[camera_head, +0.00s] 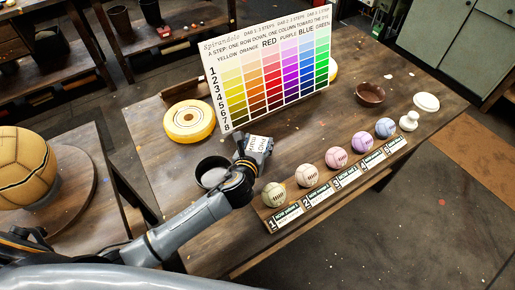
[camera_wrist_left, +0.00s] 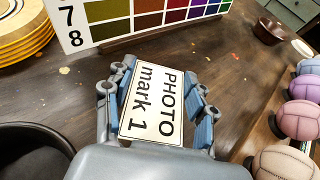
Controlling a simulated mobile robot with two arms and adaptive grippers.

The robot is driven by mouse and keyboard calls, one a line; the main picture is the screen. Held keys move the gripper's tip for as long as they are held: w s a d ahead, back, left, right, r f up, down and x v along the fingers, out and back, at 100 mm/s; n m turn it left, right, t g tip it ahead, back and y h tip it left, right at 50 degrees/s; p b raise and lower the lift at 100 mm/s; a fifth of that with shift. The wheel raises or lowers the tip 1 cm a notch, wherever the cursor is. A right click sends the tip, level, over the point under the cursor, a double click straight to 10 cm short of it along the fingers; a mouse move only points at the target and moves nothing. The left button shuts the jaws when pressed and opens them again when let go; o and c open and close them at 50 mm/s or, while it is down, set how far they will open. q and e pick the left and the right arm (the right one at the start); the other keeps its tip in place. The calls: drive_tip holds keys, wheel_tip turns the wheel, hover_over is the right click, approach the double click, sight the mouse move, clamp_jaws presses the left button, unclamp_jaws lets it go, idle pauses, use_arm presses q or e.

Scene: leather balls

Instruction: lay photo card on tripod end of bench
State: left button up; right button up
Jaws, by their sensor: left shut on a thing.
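The photo card (camera_head: 257,145) is a small white plate, held by my left gripper (camera_head: 253,148) above the near left part of the bench (camera_head: 185,165). In the left wrist view the card (camera_wrist_left: 150,105), lettered "PHOTO mark 1", sits between the blue-padded fingers of the gripper (camera_wrist_left: 158,85), which is shut on it. I cannot make out a tripod in either view. My right gripper is not in view.
A color chart (camera_head: 270,65) stands at the back beside a yellow disc (camera_head: 188,121). A black cup (camera_head: 213,172) is close to my left wrist. Several balls sit on a labelled rack (camera_head: 335,188) along the front edge. A brown bowl (camera_head: 370,94) stands farther right.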

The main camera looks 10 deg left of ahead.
sight(257, 149)
use_arm(q)
drive_tip(key=shift+f, duration=1.5)
drive_tip(key=o, duration=0.9)
drive_tip(key=shift+f, duration=0.1)
drive_tip(key=shift+o, duration=0.2)
